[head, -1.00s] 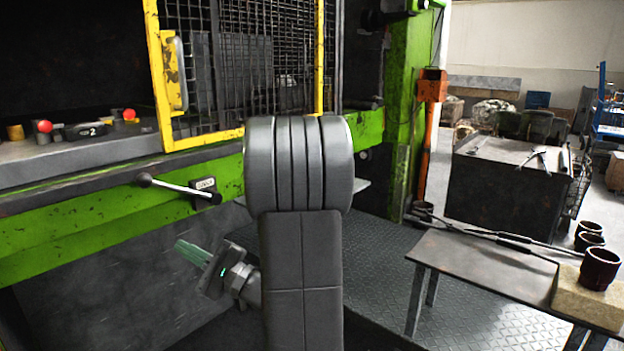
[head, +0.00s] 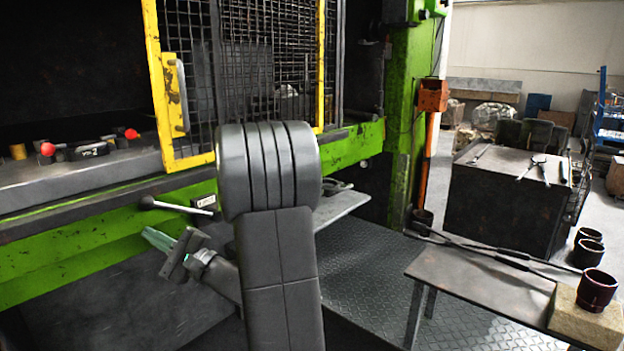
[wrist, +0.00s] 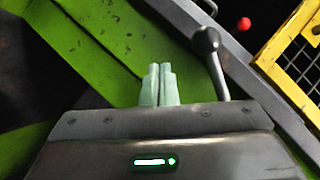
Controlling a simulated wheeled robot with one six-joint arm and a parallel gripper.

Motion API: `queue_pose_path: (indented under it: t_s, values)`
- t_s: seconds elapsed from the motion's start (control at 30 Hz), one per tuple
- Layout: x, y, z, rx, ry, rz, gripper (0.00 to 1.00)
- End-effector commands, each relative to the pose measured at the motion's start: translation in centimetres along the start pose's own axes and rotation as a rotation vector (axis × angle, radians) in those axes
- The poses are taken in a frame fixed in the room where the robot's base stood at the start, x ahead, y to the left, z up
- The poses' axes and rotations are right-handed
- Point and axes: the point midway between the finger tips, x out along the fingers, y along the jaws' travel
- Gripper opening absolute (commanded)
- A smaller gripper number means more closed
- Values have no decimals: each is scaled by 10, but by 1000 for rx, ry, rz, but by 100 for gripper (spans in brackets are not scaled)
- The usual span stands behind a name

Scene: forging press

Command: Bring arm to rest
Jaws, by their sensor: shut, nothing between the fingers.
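My gripper (head: 153,237) is at the lower left in the head view, in front of the green lower beam of the press. Its pale green fingers point up and to the left. In the wrist view my gripper (wrist: 158,72) shows its two fingers close together with nothing between them. My arm fills the middle of the head view, bent at a large dark joint. The wrist itself is partly seen behind and left of the arm.
A lever with a dark knob (head: 147,202) is close to my gripper; its knob (wrist: 206,41) shows in the wrist view. A yellow mesh guard (head: 173,90) stands above. Floor plating lies between.

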Motion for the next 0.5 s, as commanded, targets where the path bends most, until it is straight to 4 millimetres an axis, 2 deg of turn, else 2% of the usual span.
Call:
queue_pose_path:
  t_s: [0.03, 0.2, 0.5]
  values:
    - [-5, 10, -8, 6, 3, 2, 0]
    - [-16, 31, -25, 4, 3, 1, 0]
    - [-38, 55, -57, 2, 3, 0, 0]
